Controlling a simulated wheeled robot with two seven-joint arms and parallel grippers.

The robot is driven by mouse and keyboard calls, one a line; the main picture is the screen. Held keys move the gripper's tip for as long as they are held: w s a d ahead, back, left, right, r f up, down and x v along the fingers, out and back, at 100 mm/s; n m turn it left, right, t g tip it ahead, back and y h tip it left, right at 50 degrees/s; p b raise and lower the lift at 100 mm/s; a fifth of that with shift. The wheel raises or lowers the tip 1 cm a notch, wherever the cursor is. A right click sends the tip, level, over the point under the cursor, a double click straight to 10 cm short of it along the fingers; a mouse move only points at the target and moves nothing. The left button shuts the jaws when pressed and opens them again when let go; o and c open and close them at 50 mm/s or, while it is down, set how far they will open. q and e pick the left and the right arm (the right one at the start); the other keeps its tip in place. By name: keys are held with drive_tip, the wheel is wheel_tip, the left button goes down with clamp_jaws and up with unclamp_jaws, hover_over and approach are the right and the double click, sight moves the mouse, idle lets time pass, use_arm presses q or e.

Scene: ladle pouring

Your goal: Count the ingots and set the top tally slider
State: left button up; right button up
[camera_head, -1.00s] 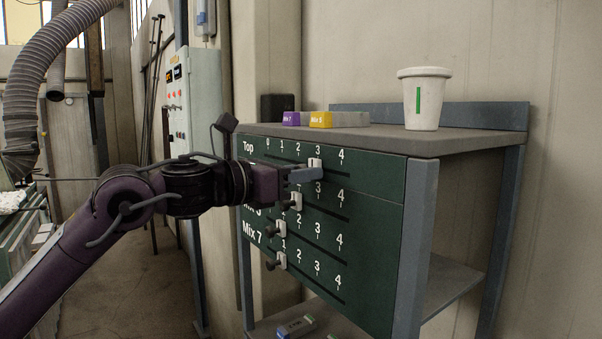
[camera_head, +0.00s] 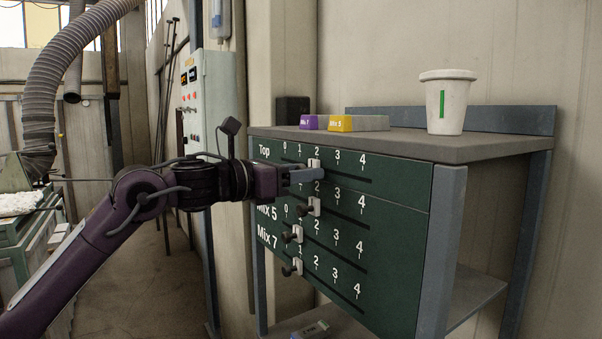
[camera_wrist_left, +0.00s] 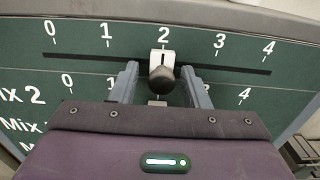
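The green tally board (camera_head: 400,203) has several slider rows, with the row marked Top uppermost. The top slider (camera_head: 314,163) has a white plate and dark knob. In the left wrist view the top slider (camera_wrist_left: 162,60) stands under the 2. My left gripper (camera_head: 312,174) is at this slider; in the wrist view its two fingers (camera_wrist_left: 160,78) stand on either side of the knob with a gap on each side. Ingots lie on the bench top: a purple-ended one marked Mix 7 (camera_head: 309,122) and a yellow-ended one marked Mix 5 (camera_head: 341,124). My right gripper is out of view.
The lower sliders (camera_head: 313,207) have dark knobs jutting out just below my gripper. A white cup with a green stripe (camera_head: 447,104) stands on the bench top (camera_head: 400,146). Another ingot (camera_head: 312,330) lies on the lower shelf. A control cabinet (camera_head: 217,100) stands behind my arm.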

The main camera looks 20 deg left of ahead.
use_arm(q)
drive_tip(key=b+v, duration=0.4)
drive_tip(key=v, duration=0.3)
drive_tip(key=shift+s+a, duration=0.25)
drive_tip(key=shift+s, duration=0.05)
idle(0.3)
